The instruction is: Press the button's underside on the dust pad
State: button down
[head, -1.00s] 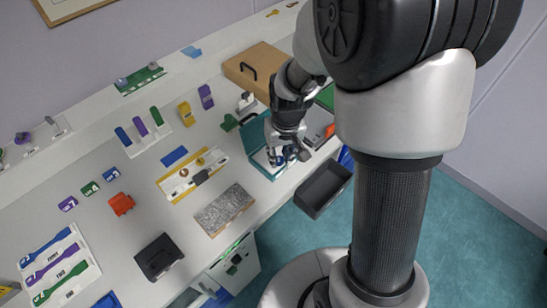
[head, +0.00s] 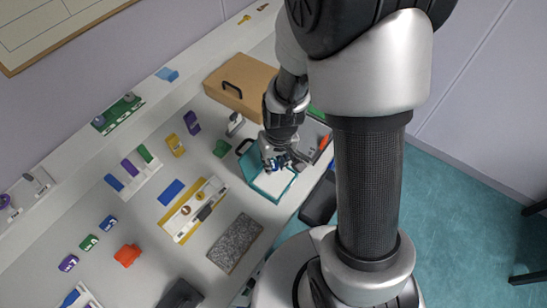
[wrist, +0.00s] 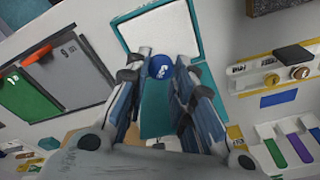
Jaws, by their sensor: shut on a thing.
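A blue round button (wrist: 161,67) with a white mark sits between the fingertips of my gripper (wrist: 163,80) in the wrist view. The fingers are closed on its sides. The dust pad looks to be the white pad (wrist: 165,25) in an open teal case in the wrist view; it also shows in the head view (head: 275,186). My gripper (head: 279,163) is over the back part of this case in the head view. The button's underside is hidden, and I cannot tell whether it touches the pad.
A brown box (head: 240,84) with a black handle stands behind the case. A yellow-edged tray (head: 190,212) with round pieces and a grey speckled slab (head: 236,243) lie to the left. In the wrist view, a grey and green panel (wrist: 35,95) with a red piece lies left.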

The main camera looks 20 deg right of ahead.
aim_at(273, 178)
jog(key=shift+f+b, duration=2.8)
jog(key=shift+f, duration=0.25)
jog(key=shift+f+b, duration=0.55)
jog(key=shift+f, duration=0.05)
jog(key=shift+r, duration=0.1)
jog(key=shift+r+p, duration=2.9)
jog(key=shift+r, duration=0.65)
